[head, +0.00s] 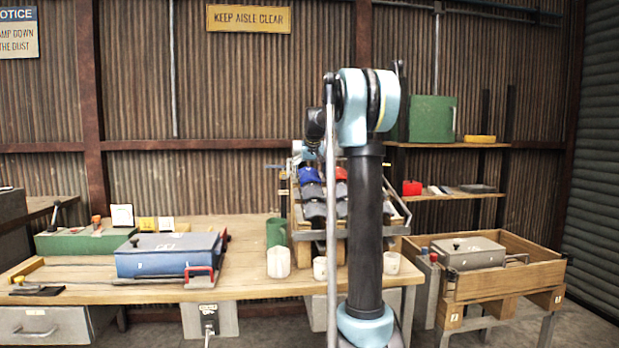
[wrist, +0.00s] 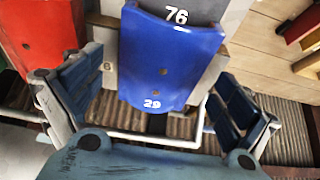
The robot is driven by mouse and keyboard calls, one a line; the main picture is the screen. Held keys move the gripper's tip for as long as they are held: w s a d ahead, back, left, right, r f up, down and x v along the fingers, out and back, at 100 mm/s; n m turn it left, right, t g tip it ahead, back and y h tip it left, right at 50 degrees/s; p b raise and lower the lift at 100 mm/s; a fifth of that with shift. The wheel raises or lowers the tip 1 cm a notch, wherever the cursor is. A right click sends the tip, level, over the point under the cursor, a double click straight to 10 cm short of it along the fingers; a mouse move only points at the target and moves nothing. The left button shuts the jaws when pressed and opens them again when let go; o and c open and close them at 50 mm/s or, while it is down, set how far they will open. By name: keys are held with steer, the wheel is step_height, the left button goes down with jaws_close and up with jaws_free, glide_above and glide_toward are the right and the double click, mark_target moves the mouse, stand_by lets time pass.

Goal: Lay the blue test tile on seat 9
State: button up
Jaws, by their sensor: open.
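A curved blue tile (wrist: 168,60) fills the middle of the wrist view. It bears a white "29" near its lower end, and a white "76" shows at its upper end. My gripper (wrist: 160,72) is open, with one finger on each side of the tile and gaps between. I cannot tell how far above or below the fingertips it lies. In the head view the blue tile (head: 309,175) lies on the sloping rack behind my arm, with dark grey tiles below it. My gripper there is mostly hidden by my arm. No seat marked 9 is readable.
A red tile (wrist: 42,40) lies left of the blue one, close to my left finger. A pale rail (wrist: 150,138) crosses below the tile. In the head view a blue case (head: 168,262) and white cups (head: 278,262) stand on the bench; a wooden crate (head: 520,257) stands right.

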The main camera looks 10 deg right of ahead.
steer(key=v, duration=1.1)
steer(key=shift+s+r, duration=0.1)
steer(key=shift+s, duration=0.05)
steer(key=s+f+g, duration=0.2)
steer(key=s+f, duration=1.8)
steer(key=s, duration=0.5)
steer(key=s+f+g, duration=0.2)
steer(key=s+f, duration=1.9)
steer(key=s, duration=0.3)
steer(key=shift+s+d+f, duration=0.15)
steer(key=shift+s, duration=0.2)
steer(key=shift+w+f+g, duration=0.2)
steer(key=shift+w+g, duration=0.1)
steer(key=shift+w, duration=0.2)
